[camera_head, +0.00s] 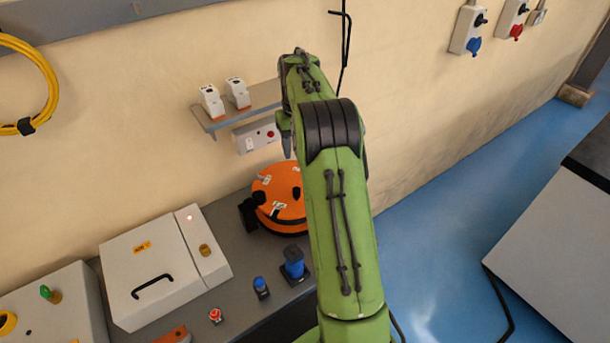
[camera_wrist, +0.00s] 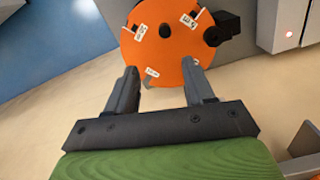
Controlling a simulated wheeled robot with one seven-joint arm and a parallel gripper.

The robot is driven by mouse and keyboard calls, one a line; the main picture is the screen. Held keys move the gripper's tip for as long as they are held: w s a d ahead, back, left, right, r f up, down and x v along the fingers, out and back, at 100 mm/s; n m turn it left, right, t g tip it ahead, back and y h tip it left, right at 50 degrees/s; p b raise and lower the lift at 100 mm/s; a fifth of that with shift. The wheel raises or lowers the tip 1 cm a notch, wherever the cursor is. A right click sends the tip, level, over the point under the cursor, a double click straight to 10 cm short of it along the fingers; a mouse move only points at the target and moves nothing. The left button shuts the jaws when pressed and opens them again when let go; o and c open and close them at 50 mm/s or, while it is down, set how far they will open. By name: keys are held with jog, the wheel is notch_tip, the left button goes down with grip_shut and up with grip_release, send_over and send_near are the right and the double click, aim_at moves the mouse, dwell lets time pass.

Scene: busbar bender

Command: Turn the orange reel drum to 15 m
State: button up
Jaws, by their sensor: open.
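The orange reel drum (camera_head: 278,198) stands on the grey bench against the wall, partly hidden behind my green arm in the head view. In the wrist view the drum (camera_wrist: 165,42) shows its round orange face with several white labels, a dark centre and a dark knob. The label writing is too small to read surely. My gripper (camera_wrist: 163,82) is open in the wrist view, its two grey fingers pointing at the drum's lower edge with nothing between them. I cannot tell whether the fingertips touch the drum. In the head view the fingers are mostly hidden by the arm.
A shelf (camera_head: 250,105) with two small white devices is on the wall above the drum. A white box with a black handle (camera_head: 150,278), a blue device (camera_head: 293,262) and a red button (camera_head: 215,315) are on the bench.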

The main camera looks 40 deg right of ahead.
aim_at(296, 189)
jog(key=f, duration=1)
jog(key=a+f+b, duration=0.1)
jog(key=f, duration=0.4)
jog(key=shift+f, duration=0.4)
grip_shut()
